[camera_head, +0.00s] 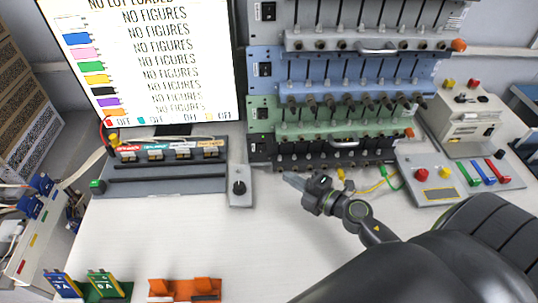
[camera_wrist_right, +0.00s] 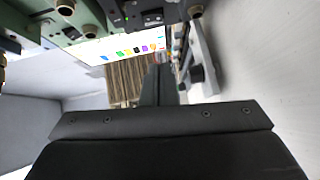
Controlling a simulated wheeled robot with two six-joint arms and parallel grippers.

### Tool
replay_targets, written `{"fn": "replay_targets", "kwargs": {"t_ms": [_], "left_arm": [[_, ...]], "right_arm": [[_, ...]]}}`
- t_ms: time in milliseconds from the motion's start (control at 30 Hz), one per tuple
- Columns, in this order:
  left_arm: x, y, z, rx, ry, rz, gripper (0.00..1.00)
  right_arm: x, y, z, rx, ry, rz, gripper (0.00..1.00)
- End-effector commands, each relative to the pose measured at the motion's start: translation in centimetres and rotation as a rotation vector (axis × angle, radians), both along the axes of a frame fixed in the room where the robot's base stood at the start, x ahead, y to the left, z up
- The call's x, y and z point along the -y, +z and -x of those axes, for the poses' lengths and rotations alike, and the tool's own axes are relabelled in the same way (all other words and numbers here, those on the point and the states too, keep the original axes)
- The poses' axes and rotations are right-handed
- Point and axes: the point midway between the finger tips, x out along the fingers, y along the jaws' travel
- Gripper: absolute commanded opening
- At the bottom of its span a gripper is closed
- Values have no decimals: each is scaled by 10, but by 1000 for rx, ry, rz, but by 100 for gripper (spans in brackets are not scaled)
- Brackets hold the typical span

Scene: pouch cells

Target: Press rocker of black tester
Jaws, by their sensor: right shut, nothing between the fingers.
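The black tester (camera_head: 325,160) is the lowest and darkest unit of the stack in the head view. Its rocker seems to be at its left end, but it is too dark to make out clearly. My right gripper (camera_head: 292,180) is shut and empty, just in front of the black tester's lower left part, pointing left. In the right wrist view the shut fingers (camera_wrist_right: 157,84) point away from the camera, with a dark tester edge (camera_wrist_right: 150,14) above. I cannot tell whether the fingertips touch anything. My left gripper is out of view.
Green (camera_head: 292,116), blue (camera_head: 300,72) and grey (camera_head: 330,14) testers rise above. A small knob box (camera_head: 240,186) stands just left of my fingertips. A button panel (camera_head: 440,190) lies right, with yellow and green cables beside it. The table's front middle is clear.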

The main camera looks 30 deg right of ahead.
Motion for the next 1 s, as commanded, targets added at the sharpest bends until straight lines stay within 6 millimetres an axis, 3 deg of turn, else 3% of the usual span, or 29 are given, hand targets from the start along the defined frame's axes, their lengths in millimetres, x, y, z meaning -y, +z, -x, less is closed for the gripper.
{"fn": "replay_targets", "kwargs": {"t_ms": [400, 500, 700, 1000], "left_arm": [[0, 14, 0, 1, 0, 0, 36], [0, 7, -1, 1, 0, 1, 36], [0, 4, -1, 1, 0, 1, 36], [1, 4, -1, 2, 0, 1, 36]], "right_arm": [[-28, -6, -77, 2, 2, -2, 0], [-18, -11, -90, 1, 2, 2, 0], [-10, -13, -105, -1, 1, 0, 0], [-9, -13, -108, 0, 1, 0, 0]]}}
